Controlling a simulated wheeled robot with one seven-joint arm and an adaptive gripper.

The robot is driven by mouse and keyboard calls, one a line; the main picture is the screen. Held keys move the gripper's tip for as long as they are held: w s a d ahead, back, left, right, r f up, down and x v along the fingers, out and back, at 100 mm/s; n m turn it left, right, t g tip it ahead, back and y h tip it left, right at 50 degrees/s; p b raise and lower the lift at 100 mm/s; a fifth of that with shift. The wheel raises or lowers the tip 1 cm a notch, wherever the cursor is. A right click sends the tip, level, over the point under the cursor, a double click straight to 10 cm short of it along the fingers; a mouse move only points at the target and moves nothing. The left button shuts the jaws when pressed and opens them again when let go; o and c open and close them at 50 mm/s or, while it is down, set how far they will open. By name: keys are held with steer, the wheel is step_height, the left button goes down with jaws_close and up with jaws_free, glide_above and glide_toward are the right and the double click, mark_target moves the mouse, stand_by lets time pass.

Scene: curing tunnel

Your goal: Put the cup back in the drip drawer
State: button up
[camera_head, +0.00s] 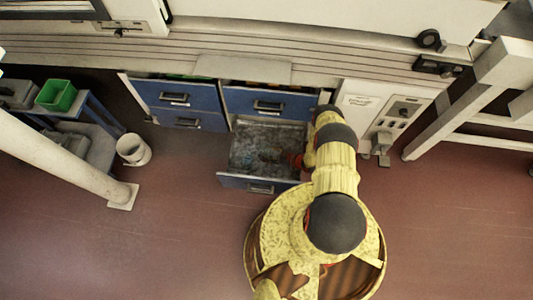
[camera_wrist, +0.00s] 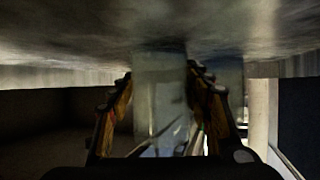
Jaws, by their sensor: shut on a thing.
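The lower drawer (camera_head: 240,181) of the middle cabinet is pulled open, and its stained grey inside shows in the head view. My arm reaches over its right side, and my gripper (camera_head: 297,161) is low at the right part of the opening, partly hidden by the arm. In the wrist view, my gripper (camera_wrist: 163,80) is shut on a pale, upright-looking cylinder, the cup (camera_wrist: 158,95), with a finger on each side. A mottled grey surface lies close beyond the cup's end; I cannot tell whether they touch. The cup is not discernible in the head view.
Closed blue drawers (camera_head: 172,95) stand left of the open one, with another blue drawer (camera_head: 268,104) above it. A white bucket (camera_head: 133,150) stands on the floor at left. A control panel (camera_head: 392,118) is at right. The reddish floor in front is clear.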

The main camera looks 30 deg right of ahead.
steer(key=o, duration=1.2)
steer(key=shift+d+r, duration=0.1)
steer(key=shift+r, duration=0.1)
steer(key=p+v, duration=0.3)
steer(key=v, duration=0.8)
steer(key=shift+s+d+r, duration=0.1)
steer(key=shift+s+d, duration=0.05)
steer(key=shift+s, duration=0.25)
steer(key=shift+s, duration=0.1)
